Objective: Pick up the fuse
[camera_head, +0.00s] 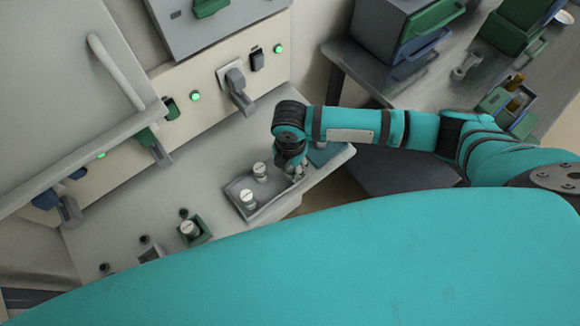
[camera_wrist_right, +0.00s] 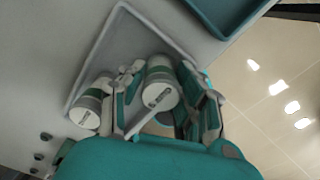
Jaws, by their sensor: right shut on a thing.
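My right gripper (camera_head: 297,174) reaches down at the right end of a grey tray (camera_head: 268,206) on the bench. In the right wrist view the gripper (camera_wrist_right: 165,108) has its fingers on both sides of a white fuse with a grey-green band (camera_wrist_right: 160,94), shut on it. The fuse is at the tray (camera_wrist_right: 112,32); whether it touches the tray floor I cannot tell. My left gripper is not in view.
A teal tray (camera_head: 321,154) lies just beyond the gripper, near the bench edge. Green holder (camera_head: 196,229) with a white-topped piece stands at the front left. A panel with green lights (camera_head: 195,96) and switches runs behind. A side table (camera_head: 440,85) stands at right.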

